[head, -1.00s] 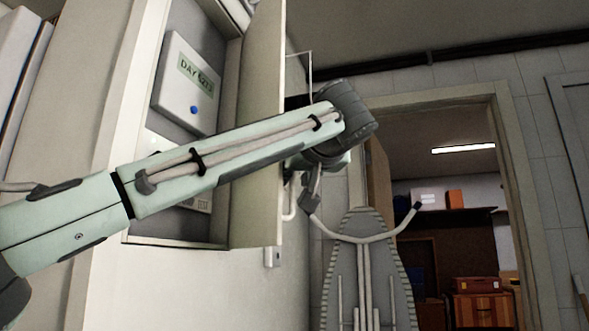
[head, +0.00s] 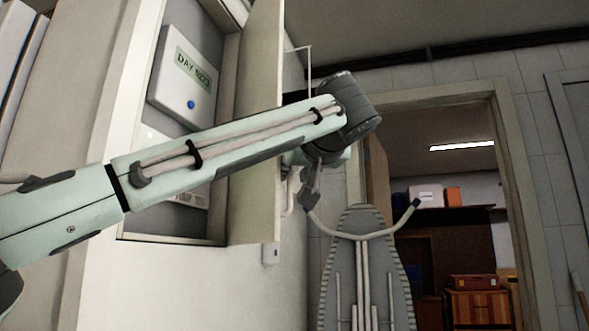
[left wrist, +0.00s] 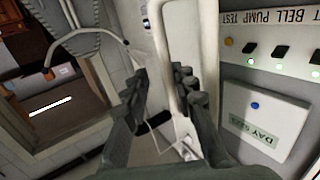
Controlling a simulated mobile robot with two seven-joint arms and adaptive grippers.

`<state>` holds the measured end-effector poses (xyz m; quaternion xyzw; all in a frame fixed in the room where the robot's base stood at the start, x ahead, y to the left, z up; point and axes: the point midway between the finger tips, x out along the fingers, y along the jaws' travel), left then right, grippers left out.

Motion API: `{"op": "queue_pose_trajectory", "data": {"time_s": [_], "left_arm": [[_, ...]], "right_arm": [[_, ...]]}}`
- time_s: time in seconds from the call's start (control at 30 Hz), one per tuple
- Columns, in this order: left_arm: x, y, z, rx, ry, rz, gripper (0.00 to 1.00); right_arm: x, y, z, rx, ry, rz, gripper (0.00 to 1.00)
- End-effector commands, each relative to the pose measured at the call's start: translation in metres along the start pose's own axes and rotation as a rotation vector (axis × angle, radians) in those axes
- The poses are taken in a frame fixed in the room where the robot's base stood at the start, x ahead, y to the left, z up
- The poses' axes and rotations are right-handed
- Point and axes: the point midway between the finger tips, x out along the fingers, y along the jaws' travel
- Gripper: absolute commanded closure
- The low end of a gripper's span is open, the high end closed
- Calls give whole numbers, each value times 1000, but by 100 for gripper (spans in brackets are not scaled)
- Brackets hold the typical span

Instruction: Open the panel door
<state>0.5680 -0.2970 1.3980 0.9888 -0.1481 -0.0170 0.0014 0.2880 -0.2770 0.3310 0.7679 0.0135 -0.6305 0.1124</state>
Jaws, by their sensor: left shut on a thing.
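The panel door (head: 258,130) stands swung out from the wall cabinet, with the inside of the cabinet showing to its left. A pale looped handle (left wrist: 160,40) is on the door's outer side; its lower end (head: 290,200) shows past the door's edge in the head view. My left gripper (left wrist: 170,100) has its dark fingers on either side of the handle and is shut on it. In the head view the door partly hides the gripper, and my left arm crosses in front of the cabinet and door. My right gripper is not in view.
Inside the cabinet is a white box (head: 186,75) with a display and blue button. An ironing-board-like object (head: 365,270) stands beyond the door near an open doorway (head: 440,160). Shelves with boxes (head: 481,305) show through it. A small switch (head: 270,253) is below the door.

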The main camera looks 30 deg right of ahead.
Motion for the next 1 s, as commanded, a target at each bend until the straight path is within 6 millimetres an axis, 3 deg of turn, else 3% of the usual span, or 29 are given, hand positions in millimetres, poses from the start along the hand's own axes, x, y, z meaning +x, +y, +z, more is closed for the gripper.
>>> {"op": "queue_pose_trajectory", "data": {"time_s": [0.03,0.1,1.0], "left_arm": [[-5,14,11,2,-17,28,82],[-10,17,12,2,-17,30,82],[-73,43,8,-1,-5,36,82]], "right_arm": [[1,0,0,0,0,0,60],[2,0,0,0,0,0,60],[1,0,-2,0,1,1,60]]}}
